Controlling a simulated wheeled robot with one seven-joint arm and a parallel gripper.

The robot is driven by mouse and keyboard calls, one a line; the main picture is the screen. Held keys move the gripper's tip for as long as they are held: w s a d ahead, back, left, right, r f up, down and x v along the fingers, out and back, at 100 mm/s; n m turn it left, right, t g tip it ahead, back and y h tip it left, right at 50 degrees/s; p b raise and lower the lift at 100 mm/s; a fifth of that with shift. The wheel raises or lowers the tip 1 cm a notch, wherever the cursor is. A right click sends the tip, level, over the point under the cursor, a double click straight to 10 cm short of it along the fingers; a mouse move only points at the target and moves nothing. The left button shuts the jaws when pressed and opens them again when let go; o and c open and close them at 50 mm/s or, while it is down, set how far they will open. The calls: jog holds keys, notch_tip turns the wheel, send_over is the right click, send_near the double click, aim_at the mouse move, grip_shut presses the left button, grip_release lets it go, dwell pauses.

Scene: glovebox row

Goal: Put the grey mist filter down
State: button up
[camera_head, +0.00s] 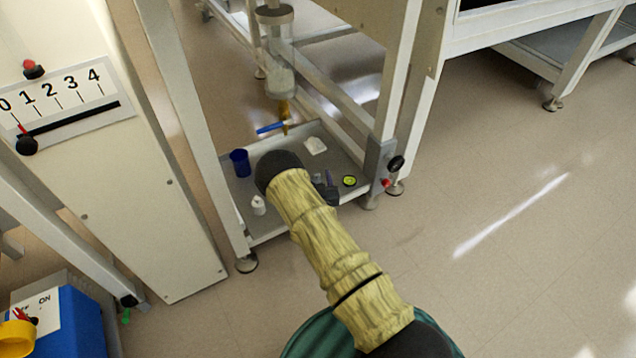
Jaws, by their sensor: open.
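My arm in its yellow sleeve reaches over a grey tray (275,228) low in the white frame. My gripper (328,188) shows only in part as a dark shape past the arm's right side, low over the tray's front right part. It is open. A small grey-purple piece (329,177) shows right at the gripper; it may be the grey mist filter, but it is too small to be sure. I cannot tell whether it touches the fingers or rests on the tray. My arm hides the tray's middle.
The tray also holds a blue cup (240,162), a small white bottle (258,204), a white piece (315,145) and a yellow-black disc (349,181). A clear cylinder (280,55) with a blue-handled brass valve (284,118) hangs above. Frame legs flank the tray. Floor at right is clear.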

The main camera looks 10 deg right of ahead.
jog(key=s+a+p, duration=0.1)
jog(key=s+p, duration=0.5)
jog(key=s, duration=0.6)
jog(key=shift+r, duration=0.1)
jog(key=w+r+m+g, duration=0.35)
jog(key=r+g, duration=0.45)
jog(key=r, duration=0.6)
jog(key=s+r+n+g, duration=0.2)
jog(key=s+r+g, duration=0.1)
jog(key=s+r, duration=0.5)
jog(key=s+d+r+n+g+y, duration=0.1)
jog(key=s+r+g, duration=0.3)
jog(key=s+r, duration=0.4)
jog(key=s+n, duration=0.1)
jog(key=s, duration=0.5)
jog(key=shift+y, duration=0.3)
